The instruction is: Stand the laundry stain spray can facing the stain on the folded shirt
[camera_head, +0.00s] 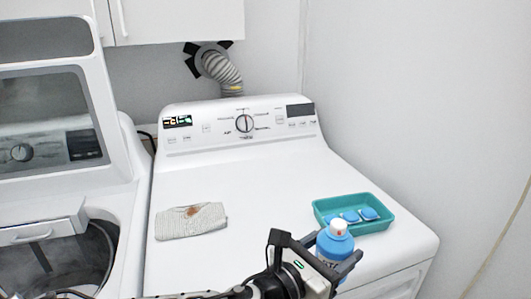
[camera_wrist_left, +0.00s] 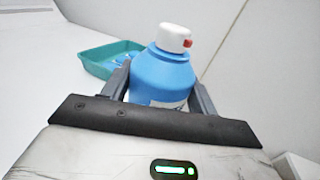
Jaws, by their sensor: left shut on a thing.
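The laundry stain spray can (camera_head: 335,243) is blue with a white cap and a red nozzle. My left gripper (camera_head: 335,262) is shut on its body at the front right of the dryer top. In the left wrist view the can (camera_wrist_left: 163,75) stands between the two fingers of the left gripper (camera_wrist_left: 160,92), roughly upright, its red nozzle pointing right. Its base is hidden, so I cannot tell whether it touches the dryer. The folded shirt (camera_head: 175,224), light grey with a brown stain (camera_head: 192,211) near its back edge, lies at the left of the dryer top. My right gripper is out of view.
A teal tray (camera_head: 383,226) with several blue pieces sits just behind the can, and also shows in the wrist view (camera_wrist_left: 92,68). The white dryer top (camera_head: 250,185) is clear between shirt and tray. An open washer (camera_head: 110,215) stands at left; the dryer's control panel is behind.

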